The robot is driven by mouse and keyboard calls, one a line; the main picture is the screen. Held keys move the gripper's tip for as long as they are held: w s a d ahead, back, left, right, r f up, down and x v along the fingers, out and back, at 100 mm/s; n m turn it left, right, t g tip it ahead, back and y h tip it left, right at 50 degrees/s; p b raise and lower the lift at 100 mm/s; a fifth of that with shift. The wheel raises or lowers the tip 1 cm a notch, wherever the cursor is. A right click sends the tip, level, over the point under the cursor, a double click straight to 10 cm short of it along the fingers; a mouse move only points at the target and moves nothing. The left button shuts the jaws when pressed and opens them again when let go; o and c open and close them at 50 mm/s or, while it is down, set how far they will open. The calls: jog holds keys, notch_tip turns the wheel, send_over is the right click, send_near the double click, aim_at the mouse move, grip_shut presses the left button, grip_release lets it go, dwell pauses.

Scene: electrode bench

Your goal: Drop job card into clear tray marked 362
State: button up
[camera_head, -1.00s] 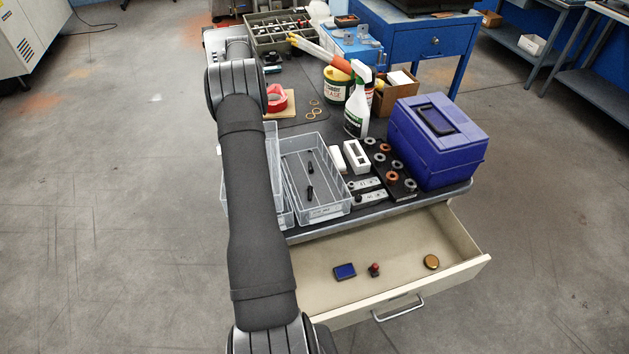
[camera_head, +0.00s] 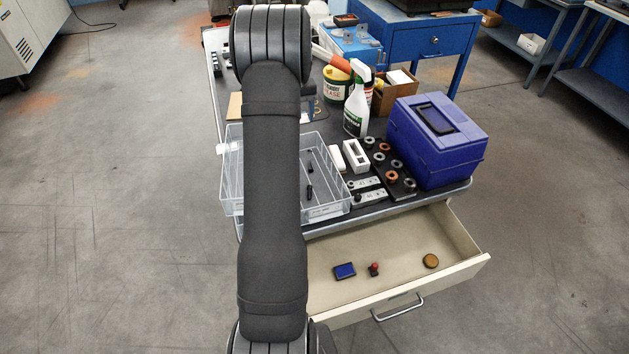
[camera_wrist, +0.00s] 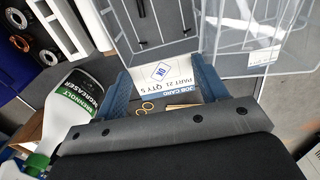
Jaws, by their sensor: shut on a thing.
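My gripper (camera_wrist: 167,88) is shut on the job card (camera_wrist: 180,80) in the wrist view. The card is white with a blue band and reads "PART 21 QTY 5". Two clear trays stand side by side on the bench. The left clear tray (camera_head: 229,190) and the right clear tray (camera_head: 343,200) are partly behind my arm in the head view, which also hides my gripper. In the wrist view the card is beside the trays' ends. One tray (camera_wrist: 265,58) there looks empty; the other (camera_wrist: 190,49) holds dark pieces. Tray label numbers are too small to read.
A spray bottle (camera_head: 355,115) stands close to the trays, also large in the wrist view (camera_wrist: 75,110). A blue case (camera_head: 440,145) and a black holder of rings (camera_head: 392,170) are to the right. An open drawer (camera_head: 400,250) juts out in front.

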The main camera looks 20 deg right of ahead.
jog(key=s+d+f, duration=0.1)
jog(key=s+d, duration=0.1)
jog(key=s, duration=1.1)
notch_tip(320, 180, down, 6)
jog(key=shift+s+a, duration=0.1)
jog(key=o, duration=1)
notch_tip(320, 180, up, 17)
jog(key=shift+r, duration=0.2)
